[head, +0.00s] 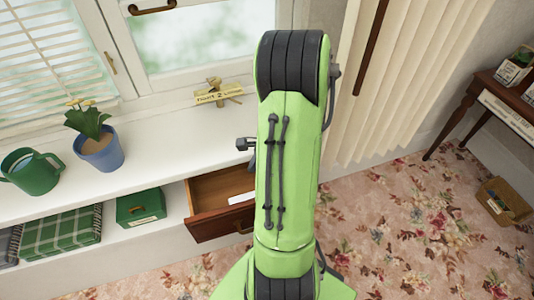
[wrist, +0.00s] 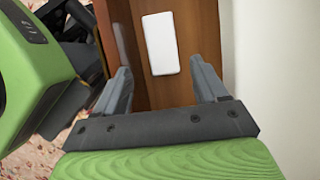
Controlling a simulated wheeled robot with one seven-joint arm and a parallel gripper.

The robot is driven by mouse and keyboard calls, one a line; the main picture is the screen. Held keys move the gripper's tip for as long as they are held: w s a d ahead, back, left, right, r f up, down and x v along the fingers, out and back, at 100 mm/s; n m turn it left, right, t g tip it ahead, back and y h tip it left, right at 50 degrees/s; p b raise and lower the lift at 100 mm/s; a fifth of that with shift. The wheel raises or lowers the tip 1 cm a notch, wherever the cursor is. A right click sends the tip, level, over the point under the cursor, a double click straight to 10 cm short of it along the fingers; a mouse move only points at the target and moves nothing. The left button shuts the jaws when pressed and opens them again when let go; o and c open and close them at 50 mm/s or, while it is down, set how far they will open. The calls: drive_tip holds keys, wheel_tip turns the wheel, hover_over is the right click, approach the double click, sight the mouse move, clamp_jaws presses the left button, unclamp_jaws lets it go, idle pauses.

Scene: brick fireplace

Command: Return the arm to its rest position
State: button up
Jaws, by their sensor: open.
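My gripper (wrist: 160,82) is open in the wrist view, with its two grey fingers apart and nothing between them. It points toward an open wooden drawer (wrist: 192,20) with a white flat object (wrist: 160,43) lying in it. In the head view my green arm (head: 288,175) rises through the middle and hides part of the drawer (head: 215,230). The white object (head: 241,198) shows there in part. Only a bit of my gripper (head: 250,150) shows at the left side of the arm.
A blue pot with a plant (head: 100,150), a green watering can (head: 33,172) and a small wooden propeller-like sign (head: 217,93) stand on the white sill. A green box (head: 141,207) sits below. A side table (head: 490,95) and a cardboard box (head: 503,202) are at right. Flowered carpet (head: 420,230) is open.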

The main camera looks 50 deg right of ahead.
drive_tip(key=p+v, duration=0.2)
drive_tip(key=v, duration=0.6)
drive_tip(key=shift+a+r+p, duration=0.2)
drive_tip(key=shift+r+p, duration=0.05)
drive_tip(key=shift+p, duration=0.05)
drive_tip(key=w+a+r+n+h+p, duration=0.1)
drive_tip(key=w+a+r+n+p, duration=0.15)
drive_tip(key=a+r+n, duration=0.45)
drive_tip(key=w+a+r+n+h+p, duration=0.1)
drive_tip(key=a+r+n+p, duration=0.3)
drive_tip(key=a+r+n, duration=0.45)
drive_tip(key=s+a+r+n+t+p, duration=0.1)
drive_tip(key=s+a+r+n+p, duration=0.1)
drive_tip(key=s+a+r+n, duration=0.1)
drive_tip(key=s+a+r+n+t+h+p, duration=0.1)
drive_tip(key=s+a+r+n, duration=0.2)
drive_tip(key=r+n, duration=0.3)
drive_tip(key=shift+a+r+t+p, duration=0.3)
drive_tip(key=shift+a+r+p, duration=0.1)
drive_tip(key=shift+r, duration=0.45)
drive_tip(key=shift+s, duration=0.1)
